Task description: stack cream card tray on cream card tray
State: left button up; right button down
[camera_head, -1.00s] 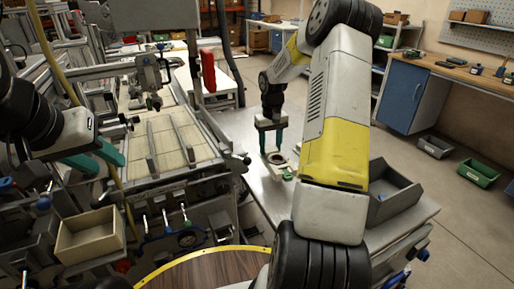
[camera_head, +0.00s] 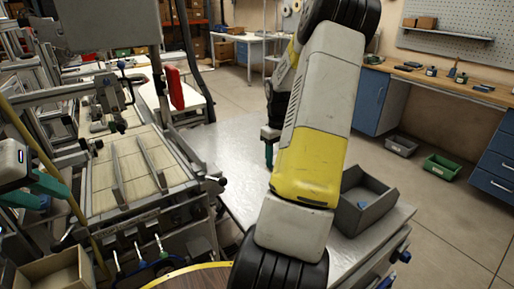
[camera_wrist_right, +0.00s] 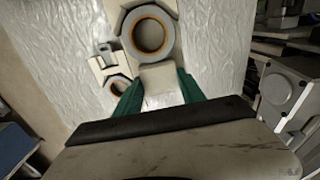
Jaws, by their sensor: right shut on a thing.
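In the right wrist view, my right gripper (camera_wrist_right: 160,92) is shut on a cream card tray (camera_wrist_right: 158,76), gripping its near end between the teal fingers. A grey tape reel with an orange core (camera_wrist_right: 148,33) sits on this tray. A second cream card tray (camera_wrist_right: 101,68) lies beside and partly beneath it in the picture, with a smaller reel (camera_wrist_right: 118,86) partly hidden by the left finger. I cannot tell whether the trays touch. In the head view, my yellow-and-white right arm hides both trays and most of the right gripper. My left gripper (camera_head: 35,193) is open and empty at the left edge.
A grey bin (camera_head: 345,212) stands on the metal table (camera_head: 215,142), right of my arm. A machine with a slatted bed (camera_head: 130,170) is at left. A cream box (camera_head: 60,272) sits lower left. The metal table left of my arm is clear.

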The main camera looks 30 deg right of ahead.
jog(key=w+d, duration=0.3)
jog(key=w+d+f, duration=0.1)
jog(key=w+d, duration=0.1)
jog(key=w, duration=0.2)
jog(key=w+d, duration=0.3)
jog(key=w, duration=0.1)
jog(key=shift+w+d+f, duration=0.1)
jog(key=shift+d+f, duration=0.1)
jog(key=shift+d, duration=0.15)
jog(key=shift+f, duration=1.85)
jog(key=c, duration=0.7)
grip_release()
